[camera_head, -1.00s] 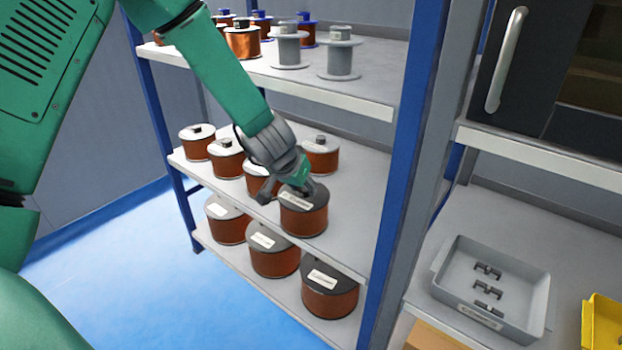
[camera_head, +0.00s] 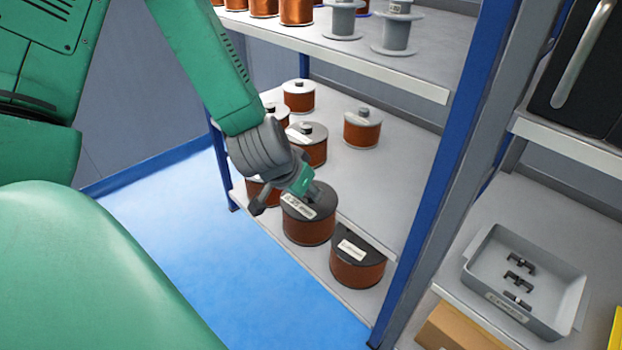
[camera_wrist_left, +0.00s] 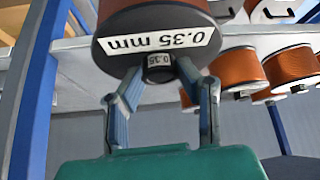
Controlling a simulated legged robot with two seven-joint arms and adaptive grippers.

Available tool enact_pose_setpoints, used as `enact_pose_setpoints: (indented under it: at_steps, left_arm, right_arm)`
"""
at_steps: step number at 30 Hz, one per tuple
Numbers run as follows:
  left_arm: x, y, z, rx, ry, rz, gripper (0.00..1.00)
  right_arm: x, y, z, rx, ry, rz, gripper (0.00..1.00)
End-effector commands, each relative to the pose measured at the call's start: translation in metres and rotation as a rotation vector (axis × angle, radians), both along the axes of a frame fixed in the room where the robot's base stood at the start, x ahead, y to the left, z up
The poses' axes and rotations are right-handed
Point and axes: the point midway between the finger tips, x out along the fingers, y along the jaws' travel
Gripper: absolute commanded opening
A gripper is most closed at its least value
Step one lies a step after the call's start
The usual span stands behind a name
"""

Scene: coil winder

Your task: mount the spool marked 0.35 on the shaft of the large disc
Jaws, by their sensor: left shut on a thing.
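The spool marked 0.35 (camera_head: 308,230) is copper-wound with a dark top flange and a white label. In the left wrist view its label (camera_wrist_left: 158,32) reads "0.35 mm" and appears upside down. My left gripper (camera_head: 303,187) is shut on the small knob on top of this spool. In the wrist view the fingers (camera_wrist_left: 158,85) close in on the knob from both sides. The spool hangs roughly upright at the front of the shelving, covering part of the shelf edge. The large disc and its shaft are not in view, nor is my right gripper.
Several wound spools stand on the middle shelf (camera_head: 345,160), and another spool (camera_head: 357,260) stands below right of the held one. A blue post (camera_head: 455,170) rises to the right. Beyond it is a grey tray (camera_head: 478,272) with dark clips. Blue floor (camera_head: 240,255) is open at front left.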

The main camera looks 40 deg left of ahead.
Motion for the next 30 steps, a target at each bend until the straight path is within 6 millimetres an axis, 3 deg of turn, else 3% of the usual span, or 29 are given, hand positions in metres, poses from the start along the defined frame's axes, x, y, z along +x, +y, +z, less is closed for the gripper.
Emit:
enact_pose_setpoints:
  at_steps: [10, 30]
  left_arm:
    - [0.002, -0.002, 0.006, 0.004, -0.006, -0.003, 0.00]
    - [0.002, -0.001, 0.030, 0.003, -0.006, -0.002, 0.00]
  right_arm:
    - [0.000, 0.000, 0.003, 0.000, 0.000, 0.000, 0.40]
    - [0.000, 0.000, 0.030, 0.000, 0.000, 0.000, 0.40]
